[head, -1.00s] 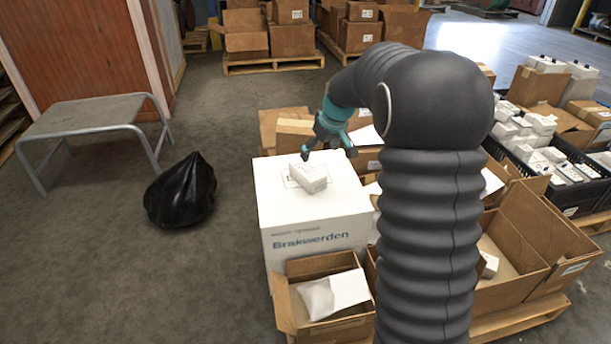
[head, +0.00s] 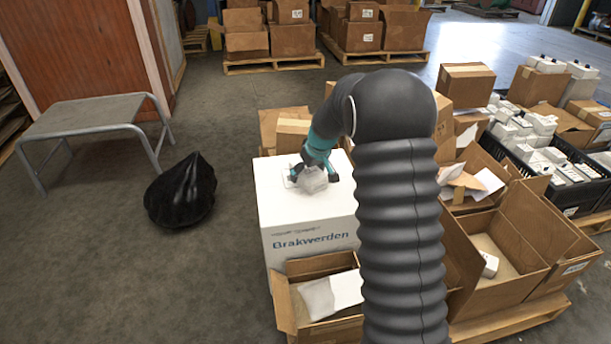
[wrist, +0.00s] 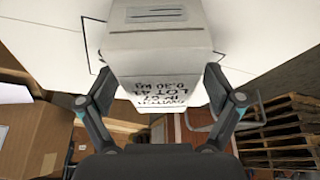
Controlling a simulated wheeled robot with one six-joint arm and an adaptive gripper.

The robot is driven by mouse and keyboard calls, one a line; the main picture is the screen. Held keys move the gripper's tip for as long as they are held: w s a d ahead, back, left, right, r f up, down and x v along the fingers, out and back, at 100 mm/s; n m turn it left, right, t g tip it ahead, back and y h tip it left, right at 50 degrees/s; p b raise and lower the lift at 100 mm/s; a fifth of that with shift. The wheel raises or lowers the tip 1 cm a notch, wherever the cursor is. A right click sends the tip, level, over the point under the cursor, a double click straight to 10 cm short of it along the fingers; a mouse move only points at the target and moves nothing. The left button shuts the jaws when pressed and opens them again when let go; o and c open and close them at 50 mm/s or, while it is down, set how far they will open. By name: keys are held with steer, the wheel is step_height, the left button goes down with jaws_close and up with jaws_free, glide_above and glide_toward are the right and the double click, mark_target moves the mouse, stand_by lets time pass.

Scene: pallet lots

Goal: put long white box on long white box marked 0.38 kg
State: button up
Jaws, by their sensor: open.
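A long white box (head: 313,184) lies on top of the large white carton printed "Brakwerden" (head: 275,215). In the wrist view the long white box (wrist: 160,44) shows a label on its top and dark hand-lettered text with a weight in kg on its end; the weight's digits are hard to read. My gripper (head: 314,170) is down at this box and partly hides it in the head view. In the wrist view my gripper (wrist: 158,80) is open, with one finger on either side of the box. I cannot tell whether the fingers touch it.
An open carton (head: 280,300) with a white packet stands in front of the large carton. Open cartons (head: 525,235) on a pallet stand to the right, one holding a small white box (head: 490,264). A black crate (head: 570,200) holds several white boxes. A black bag (head: 182,190) lies left.

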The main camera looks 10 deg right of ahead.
steer(key=c, duration=1.6)
steer(key=shift+c, duration=0.2)
steer(key=shift+r, duration=0.1)
steer(key=shift+r, duration=0.6)
step_height(320, 180, up, 2)
steer(key=shift+r, duration=0.25)
steer(key=s+d+r, duration=0.6)
steer(key=d+r, duration=0.1)
steer(key=d, duration=0.3)
steer(key=shift+b, duration=0.3)
